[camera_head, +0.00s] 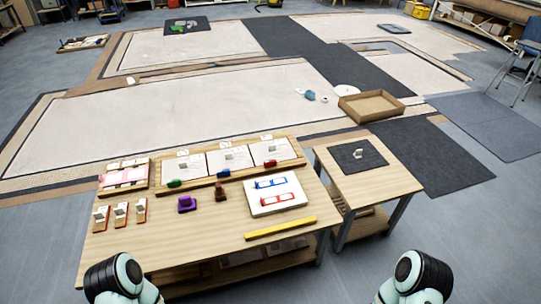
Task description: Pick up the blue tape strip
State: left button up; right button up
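A blue strip (270,183) lies on a white board (294,201) toward the right of the wooden table; it looks like the blue tape strip. A similar red strip (278,199) lies just in front of it on the same board. Only rounded white and black parts of my two arms show at the bottom edge, one at the left and one at the right. Neither gripper is in view, and nothing of mine touches the board.
The wooden table (190,240) also holds a yellow bar (280,228), a purple block (187,204), a brown piece (220,192) and a rack of white panels (228,158). A smaller side table (385,185) with a dark mat stands right.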

aim_at(283, 180)
jog(key=i+l, duration=0.4)
jog(key=i+l+u, duration=0.15)
jog(key=i+l, duration=0.2)
jog(key=l, duration=0.3)
